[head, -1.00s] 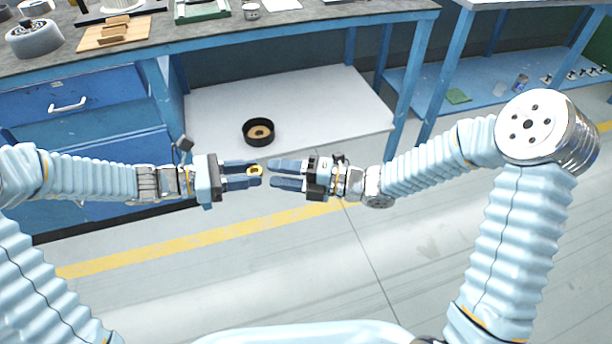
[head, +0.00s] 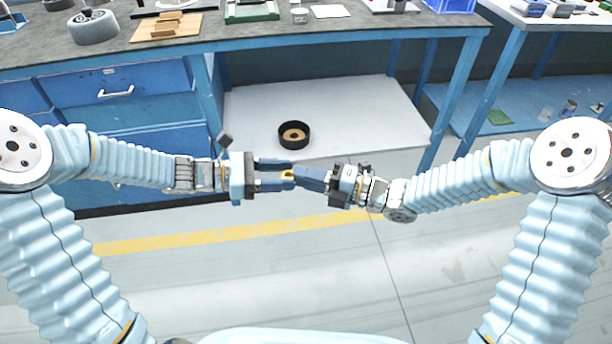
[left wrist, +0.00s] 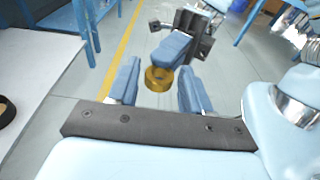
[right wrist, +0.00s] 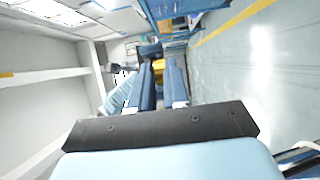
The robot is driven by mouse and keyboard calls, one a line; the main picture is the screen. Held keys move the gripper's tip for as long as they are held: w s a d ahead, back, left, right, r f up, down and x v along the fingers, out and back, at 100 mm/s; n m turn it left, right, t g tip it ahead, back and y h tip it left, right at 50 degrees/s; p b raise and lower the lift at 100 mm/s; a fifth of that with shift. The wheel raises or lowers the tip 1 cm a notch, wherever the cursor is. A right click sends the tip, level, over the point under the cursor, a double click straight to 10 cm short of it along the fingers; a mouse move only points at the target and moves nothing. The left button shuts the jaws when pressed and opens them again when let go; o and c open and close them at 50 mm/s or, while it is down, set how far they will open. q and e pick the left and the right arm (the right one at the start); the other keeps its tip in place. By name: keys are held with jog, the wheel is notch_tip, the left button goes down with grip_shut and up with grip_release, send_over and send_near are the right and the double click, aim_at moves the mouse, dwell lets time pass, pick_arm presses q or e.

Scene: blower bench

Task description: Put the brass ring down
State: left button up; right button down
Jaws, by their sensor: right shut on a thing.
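The brass ring (head: 287,174) is a small gold ring in the air in front of the bench's lower shelf. My right gripper (head: 300,176) is shut on it from the right. My left gripper (head: 290,174) is open, with a finger on either side of the ring. In the left wrist view the ring (left wrist: 158,84) sits between the parted left fingers (left wrist: 160,70), with space on both sides, and the right fingers reach its far side. In the right wrist view the ring (right wrist: 158,65) is partly hidden between the right fingers.
A round black tray (head: 281,137) with a tan disc inside stands on the white lower shelf (head: 370,110). The shelf around it is bare. Blue drawers (head: 120,100) are at the left. The grey bench top (head: 330,28) above holds several parts.

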pick_arm(q)
jog(key=shift+o, duration=1.2)
